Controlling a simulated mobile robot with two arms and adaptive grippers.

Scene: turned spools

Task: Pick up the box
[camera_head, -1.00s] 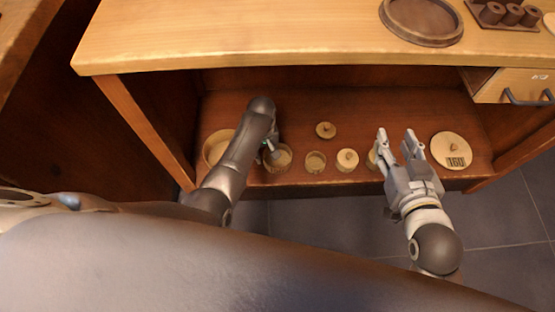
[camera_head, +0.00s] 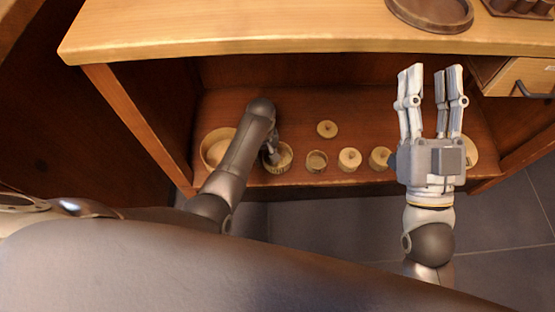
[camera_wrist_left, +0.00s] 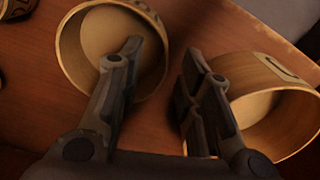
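Several round wooden boxes stand on the lower shelf; which one the task means I cannot tell. A wide open box (camera_head: 207,160) is at the left, with a ribbed-sided box (camera_head: 281,168) beside it. My left gripper (camera_head: 270,153) is at the ribbed box, its fingers small and partly hidden by my arm. One finger overlaps an open round box (camera_wrist_left: 75,45), the other the rim of a second (camera_wrist_left: 285,115); contact is unclear. My right gripper (camera_head: 431,80) is open and empty.
A small open box (camera_head: 317,163), two lidded boxes (camera_head: 349,160) (camera_head: 379,159) and a loose lid (camera_head: 327,129) share the shelf (camera_head: 300,105). The tabletop (camera_head: 250,30) overhangs it, with a round tray (camera_head: 430,14) on top. A drawer (camera_head: 515,75) is at the right.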

